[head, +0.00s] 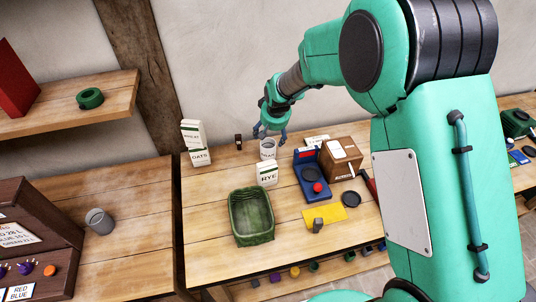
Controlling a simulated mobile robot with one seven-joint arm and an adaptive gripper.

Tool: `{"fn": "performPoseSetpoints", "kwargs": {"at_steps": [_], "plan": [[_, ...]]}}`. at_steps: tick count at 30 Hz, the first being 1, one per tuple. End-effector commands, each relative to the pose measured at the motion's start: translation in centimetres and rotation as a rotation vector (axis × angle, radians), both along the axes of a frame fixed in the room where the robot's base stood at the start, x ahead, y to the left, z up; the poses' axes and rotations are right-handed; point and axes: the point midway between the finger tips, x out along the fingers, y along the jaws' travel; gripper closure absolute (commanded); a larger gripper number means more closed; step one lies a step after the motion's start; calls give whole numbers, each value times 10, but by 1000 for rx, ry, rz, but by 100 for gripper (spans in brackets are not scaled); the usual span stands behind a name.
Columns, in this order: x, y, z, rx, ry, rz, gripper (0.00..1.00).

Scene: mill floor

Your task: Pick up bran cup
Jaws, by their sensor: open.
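A pale grey cup (267,147) stands upright near the back of the middle wooden table, behind the rye box. A small label at its front seems to read BRAN, though it is too small to be sure. My gripper (270,135) is open and points down at the cup's top. Its fingers are at or just above the rim; I cannot tell whether they touch it. The cup's lower part is partly hidden by the rye box (266,173).
Wheat (192,134) and oats (200,158) boxes stand at left. A green basket (251,216), blue scale (311,176), wooden box (341,158) and yellow card (324,214) crowd the table. The front left tabletop is clear.

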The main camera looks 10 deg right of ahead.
Motion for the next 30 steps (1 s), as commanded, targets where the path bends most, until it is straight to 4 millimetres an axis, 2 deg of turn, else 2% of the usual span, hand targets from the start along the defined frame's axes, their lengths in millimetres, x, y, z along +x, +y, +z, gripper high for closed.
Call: {"fn": "performPoseSetpoints", "kwargs": {"at_steps": [5, 21, 30], "plan": [[3, 0, -8, 0, 1, 0, 25], [30, 0, -73, 0, 1, 0, 25], [33, -1, -80, 0, 1, 0, 25]]}}
